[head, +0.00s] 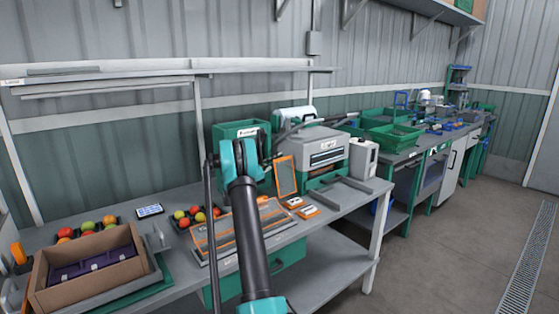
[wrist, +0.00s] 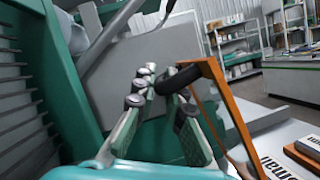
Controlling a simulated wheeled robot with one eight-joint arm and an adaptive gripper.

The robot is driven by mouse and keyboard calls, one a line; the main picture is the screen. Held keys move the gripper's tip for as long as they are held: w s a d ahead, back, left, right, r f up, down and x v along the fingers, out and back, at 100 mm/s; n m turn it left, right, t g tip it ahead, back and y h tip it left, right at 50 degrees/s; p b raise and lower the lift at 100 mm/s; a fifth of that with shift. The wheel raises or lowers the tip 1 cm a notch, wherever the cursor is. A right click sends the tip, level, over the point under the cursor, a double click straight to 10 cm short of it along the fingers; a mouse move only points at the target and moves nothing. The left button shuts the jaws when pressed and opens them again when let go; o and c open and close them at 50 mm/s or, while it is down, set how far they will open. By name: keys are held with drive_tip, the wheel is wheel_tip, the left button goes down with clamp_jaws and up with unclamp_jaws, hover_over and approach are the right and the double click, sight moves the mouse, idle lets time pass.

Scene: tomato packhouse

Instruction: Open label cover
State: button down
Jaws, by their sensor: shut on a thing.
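An orange-framed panel (head: 285,176), which looks like the label cover, stands upright in front of the grey machine (head: 318,140). In the wrist view its orange frame (wrist: 238,118) rises close on the right of my gripper (wrist: 165,88). A short black cylindrical handle (wrist: 181,77) lies between the fingers and reaches to the frame. My gripper is shut on this handle. In the head view my arm hides most of the gripper, left of the panel. How the panel is hinged cannot be seen.
Two small orange-and-white blocks (head: 301,207) lie on the bench below the panel. A green bin (head: 240,132) stands behind my arm. A cardboard box (head: 90,268) and trays of tomatoes are at the left. Grey rails (head: 345,190) lie at the right bench edge.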

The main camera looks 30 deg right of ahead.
drive_tip(key=c, duration=1.9)
unclamp_jaws()
drive_tip(key=shift+o, duration=0.2)
drive_tip(key=v, duration=0.7)
drive_tip(key=shift+a, duration=0.2)
drive_tip(key=shift+f, duration=0.15)
